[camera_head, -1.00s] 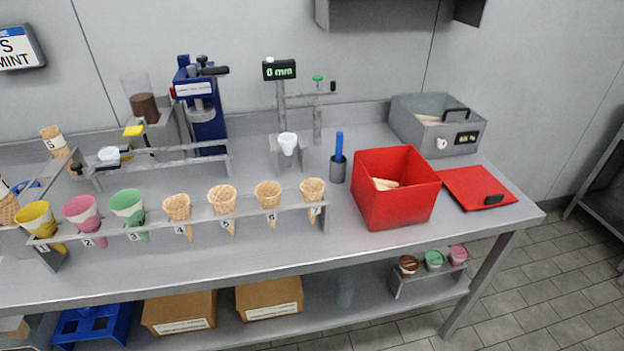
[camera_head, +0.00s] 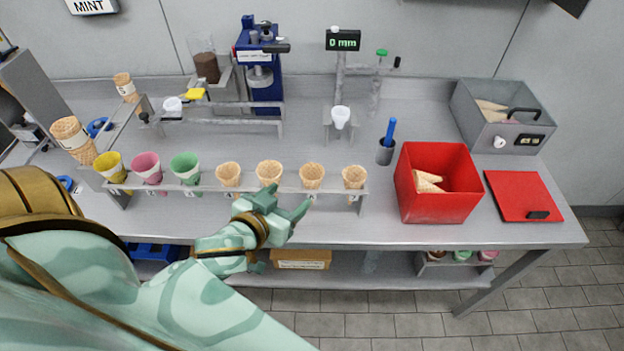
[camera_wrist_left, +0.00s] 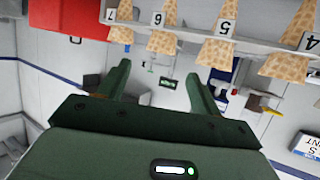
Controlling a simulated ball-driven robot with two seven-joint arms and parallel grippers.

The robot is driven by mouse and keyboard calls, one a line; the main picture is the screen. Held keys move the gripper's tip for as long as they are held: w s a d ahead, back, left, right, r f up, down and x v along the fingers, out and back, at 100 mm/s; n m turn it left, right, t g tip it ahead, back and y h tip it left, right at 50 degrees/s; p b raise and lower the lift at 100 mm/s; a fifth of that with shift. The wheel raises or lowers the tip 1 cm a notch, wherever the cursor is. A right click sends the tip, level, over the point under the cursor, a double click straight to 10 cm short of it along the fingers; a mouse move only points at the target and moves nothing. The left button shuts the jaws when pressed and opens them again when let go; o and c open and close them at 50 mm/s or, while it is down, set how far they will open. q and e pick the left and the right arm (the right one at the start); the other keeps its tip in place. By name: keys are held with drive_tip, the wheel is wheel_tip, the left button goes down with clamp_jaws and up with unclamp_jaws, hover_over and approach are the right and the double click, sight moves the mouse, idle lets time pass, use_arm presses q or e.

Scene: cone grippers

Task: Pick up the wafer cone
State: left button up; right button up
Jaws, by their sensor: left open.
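Several plain wafer cones stand point-down in the numbered rack (camera_head: 333,189): one in slot 4 (camera_head: 228,173), one in slot 5 (camera_head: 269,171), one in slot 6 (camera_head: 312,174) and one in slot 7 (camera_head: 354,176). My left gripper (camera_head: 290,199) is open and empty in front of the rack, near slots 5 and 6, its tips overlapping the slot 5 area. In the left wrist view the open fingers (camera_wrist_left: 158,72) show apart from the cones, with the slot 6 cone (camera_wrist_left: 163,30) above the gap between them. My right gripper is out of view.
Yellow (camera_head: 110,166), pink (camera_head: 147,167) and green (camera_head: 185,166) sleeved cones fill the rack's left slots. A red bin (camera_head: 437,207) holding cone pieces stands right, beside a blue-handled tool in a cup (camera_head: 385,152). A grey lidded box (camera_head: 470,115) is behind.

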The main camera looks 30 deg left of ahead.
sight(310, 174)
use_arm(q)
drive_tip(key=x, duration=0.7)
drive_tip(key=shift+f+b, duration=0.1)
drive_tip(key=shift+b, duration=0.3)
drive_tip(key=x, duration=0.3)
drive_tip(key=b+x, duration=0.1)
drive_tip(key=x, duration=0.1)
drive_tip(key=shift+w+a+r, duration=0.2)
drive_tip(key=shift+w+r, duration=0.1)
drive_tip(key=shift+w, duration=0.15)
drive_tip(key=shift+s+r, duration=0.1)
drive_tip(key=c, duration=0.5)
